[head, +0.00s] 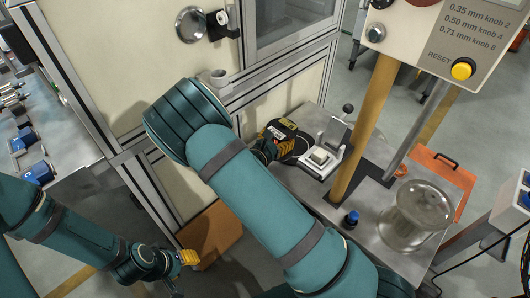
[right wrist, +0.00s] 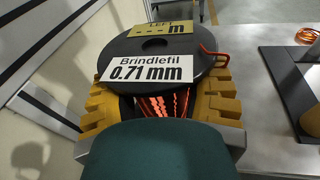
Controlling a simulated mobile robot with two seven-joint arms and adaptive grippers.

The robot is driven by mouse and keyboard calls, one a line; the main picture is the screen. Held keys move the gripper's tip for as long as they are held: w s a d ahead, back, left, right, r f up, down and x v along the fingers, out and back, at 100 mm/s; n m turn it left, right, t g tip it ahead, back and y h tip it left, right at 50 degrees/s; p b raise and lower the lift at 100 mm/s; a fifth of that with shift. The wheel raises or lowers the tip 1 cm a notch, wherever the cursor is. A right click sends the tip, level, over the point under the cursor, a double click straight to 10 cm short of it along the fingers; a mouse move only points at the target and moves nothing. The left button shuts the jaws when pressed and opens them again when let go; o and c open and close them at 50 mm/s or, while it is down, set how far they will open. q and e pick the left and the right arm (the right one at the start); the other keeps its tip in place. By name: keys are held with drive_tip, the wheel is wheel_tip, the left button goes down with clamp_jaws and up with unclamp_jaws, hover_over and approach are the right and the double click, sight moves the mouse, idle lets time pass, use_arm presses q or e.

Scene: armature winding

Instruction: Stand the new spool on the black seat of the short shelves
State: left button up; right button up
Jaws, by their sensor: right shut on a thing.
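The spool (right wrist: 150,50) is black with copper wire, a white "Brindlefil 0.71 mm" label and a yellow label. In the right wrist view its flange faces up, with a red-orange wire end at the right. My right gripper (head: 268,148) is shut on it; the yellow fingers flank it in the right wrist view. In the head view the spool (head: 288,127) is beside the cabinet, over or on the metal table; I cannot tell if it touches. My left gripper (head: 186,258) is at lower left, its opening unclear. I cannot make out the short shelves or their black seat.
A white-topped fixture with a lever (head: 322,157) stands right of the spool. Past it are a tan post (head: 364,130), a glass jar (head: 415,218) and a blue knob (head: 351,219) on the metal table (head: 385,245). The cream cabinet (head: 115,65) borders the left.

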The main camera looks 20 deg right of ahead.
drive_tip(key=w+d+r+p, duration=0.1)
drive_tip(key=w+d+r, duration=0.1)
drive_tip(key=w+d, duration=0.45)
drive_tip(key=shift+h, duration=0.3)
drive_tip(key=shift+s+d+f+b, duration=0.3)
drive_tip(key=shift+f+b, duration=0.75)
drive_tip(key=shift+f, duration=0.05)
drive_tip(key=shift+s+d+f+b, duration=0.25)
drive_tip(key=shift+s+f+b, duration=0.1)
drive_tip(key=shift+f+b, duration=0.7)
drive_tip(key=shift+s+d+f+b, duration=0.3)
drive_tip(key=shift+f+b, duration=0.7)
drive_tip(key=shift+f, duration=0.1)
drive_tip(key=shift+f, duration=0.45)
drive_tip(key=o, duration=1.2)
drive_tip(key=shift+o, duration=0.2)
drive_tip(key=shift+s+f, duration=0.1)
drive_tip(key=shift+f, duration=0.1)
drive_tip(key=v, duration=1.2)
drive_tip(key=shift+r, duration=0.2)
